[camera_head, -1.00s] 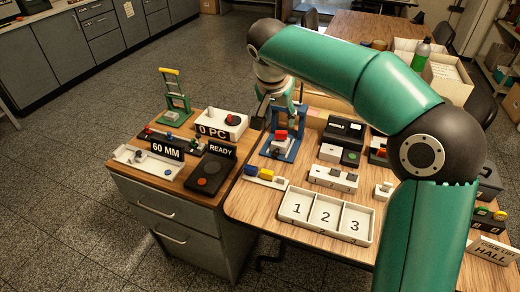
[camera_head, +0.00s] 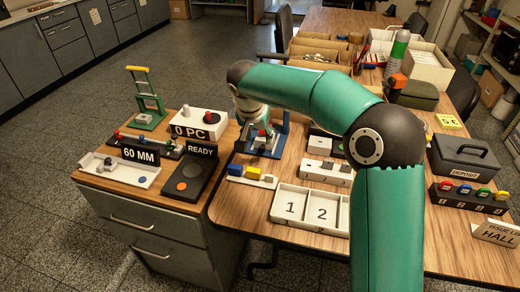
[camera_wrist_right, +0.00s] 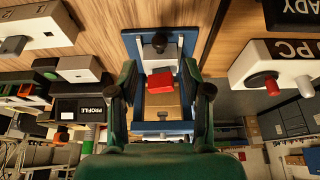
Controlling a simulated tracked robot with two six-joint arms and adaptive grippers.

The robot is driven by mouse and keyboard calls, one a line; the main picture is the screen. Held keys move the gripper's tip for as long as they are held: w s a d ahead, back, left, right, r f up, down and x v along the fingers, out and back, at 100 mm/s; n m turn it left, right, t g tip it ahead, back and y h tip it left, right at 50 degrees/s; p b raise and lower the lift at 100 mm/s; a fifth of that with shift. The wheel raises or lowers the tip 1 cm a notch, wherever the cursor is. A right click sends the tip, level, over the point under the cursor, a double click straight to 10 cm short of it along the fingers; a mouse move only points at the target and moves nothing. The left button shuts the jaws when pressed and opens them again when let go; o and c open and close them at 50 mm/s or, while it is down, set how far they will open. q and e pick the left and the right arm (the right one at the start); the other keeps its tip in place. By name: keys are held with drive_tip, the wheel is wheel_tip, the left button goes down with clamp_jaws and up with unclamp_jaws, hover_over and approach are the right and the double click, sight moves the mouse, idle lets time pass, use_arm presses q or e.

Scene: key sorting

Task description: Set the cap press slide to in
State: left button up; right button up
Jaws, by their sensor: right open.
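A blue-framed stand (camera_head: 284,134), which looks like the cap press, stands at the table's left back edge. My right arm partly hides it in the head view. In the right wrist view the blue frame (camera_wrist_right: 186,48) holds a red block (camera_wrist_right: 160,82), a tan block (camera_wrist_right: 162,104) and a dark knob (camera_wrist_right: 159,42) on a light base. Which part is the slide, and how it is set, I cannot tell. My right gripper (camera_head: 262,133) is at the stand. In the wrist view the open fingers (camera_wrist_right: 160,92) are on either side of the red block, apart from it. My left gripper is not seen.
The READY box (camera_head: 188,180) and 0 PC box (camera_head: 198,122) are on the cabinet at left. A white switch box (camera_head: 325,171) is at right.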

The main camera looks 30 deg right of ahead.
sight(261, 148)
drive_tip(key=x, duration=0.7)
drive_tip(key=shift+f+b, duration=0.15)
drive_tip(key=shift+b, duration=0.15)
clamp_jaws()
drive_tip(key=shift+w+d, duration=0.1)
